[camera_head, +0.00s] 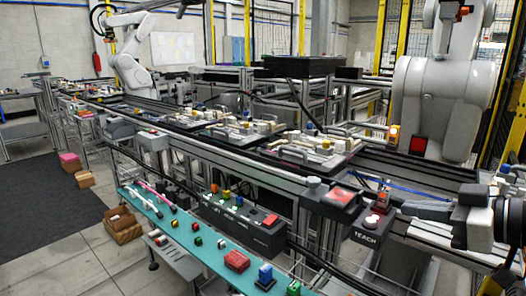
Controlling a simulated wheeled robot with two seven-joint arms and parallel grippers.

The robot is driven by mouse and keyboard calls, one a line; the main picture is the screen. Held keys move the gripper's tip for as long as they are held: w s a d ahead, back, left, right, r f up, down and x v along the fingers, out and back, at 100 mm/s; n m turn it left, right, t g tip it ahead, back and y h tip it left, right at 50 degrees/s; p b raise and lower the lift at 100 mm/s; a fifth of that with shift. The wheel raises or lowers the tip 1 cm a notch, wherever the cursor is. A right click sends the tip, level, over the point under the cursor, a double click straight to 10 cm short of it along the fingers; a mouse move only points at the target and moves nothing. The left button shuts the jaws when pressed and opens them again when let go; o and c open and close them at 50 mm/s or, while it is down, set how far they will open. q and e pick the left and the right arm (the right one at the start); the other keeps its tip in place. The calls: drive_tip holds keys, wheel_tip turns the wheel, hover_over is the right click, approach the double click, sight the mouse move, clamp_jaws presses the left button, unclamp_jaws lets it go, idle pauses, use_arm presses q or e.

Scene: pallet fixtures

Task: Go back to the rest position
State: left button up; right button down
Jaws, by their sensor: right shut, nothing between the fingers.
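My right gripper (428,211) shows at the right edge, on my grey and black right arm, pointing left. It is shut and empty, in front of the conveyor and to the right of a box marked TEACH (366,238). Whether it touches anything there is hard to tell. My left gripper and left arm are not in view.
A teal shelf (205,256) with small coloured blocks and a red block (236,261) runs along the front. A black button box (243,225) stands behind it. The conveyor carries pallet fixtures (308,146). White robot arms (440,95) stand beyond.

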drive_tip(key=s+a+f+m+h+p, duration=0.1)
drive_tip(key=s+a+f+m+h, duration=0.1)
drive_tip(key=f, duration=0.7)
drive_tip(key=s+a+f+m+h, duration=0.1)
drive_tip(key=a+f+m, duration=0.15)
drive_tip(key=f, duration=0.75)
drive_tip(key=s+a+f+m+h, duration=0.1)
drive_tip(key=s+a+f, duration=0.2)
drive_tip(key=s+f, duration=0.2)
drive_tip(key=s+a+f+m+h+p, duration=0.1)
drive_tip(key=s+a+f, duration=0.3)
drive_tip(key=s, duration=0.5)
wheel_tip(320, 180, down, 2)
drive_tip(key=shift+s+a+f+m+h, duration=0.25)
drive_tip(key=shift+m+h, duration=0.2)
drive_tip(key=shift+h, duration=0.25)
